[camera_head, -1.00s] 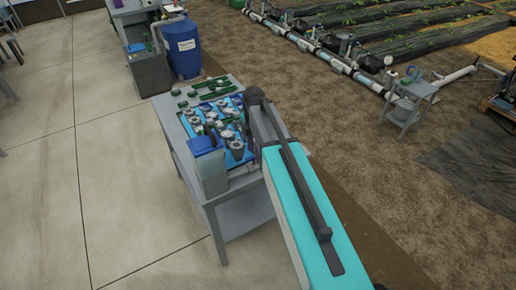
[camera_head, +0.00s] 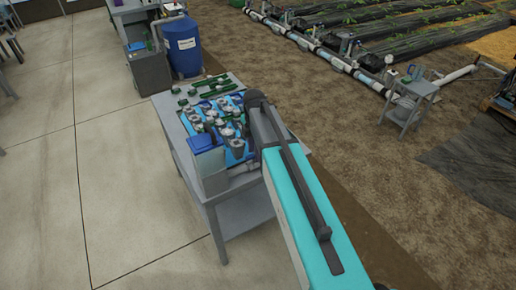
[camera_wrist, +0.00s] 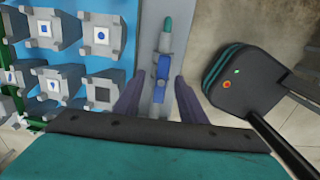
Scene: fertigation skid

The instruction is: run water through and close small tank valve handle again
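In the wrist view a small blue valve handle (camera_wrist: 162,68) sits on a narrow grey pipe or strip with a teal tip. My gripper (camera_wrist: 157,88) has its two dark purple fingers apart, one on each side of the strip, just below the handle in the picture. I see a gap on both sides and no clear contact. In the head view a small grey tank with a blue lid (camera_head: 206,142) stands at the near left of the grey table (camera_head: 245,216). My arm hides the gripper and the valve handle there. I cannot see any water flowing.
Several grey blocks with blue-marked tops (camera_wrist: 100,37) stand on a blue panel left of the fingers. Green parts (camera_head: 207,87) lie at the table's back. A blue drum (camera_head: 183,48) stands behind.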

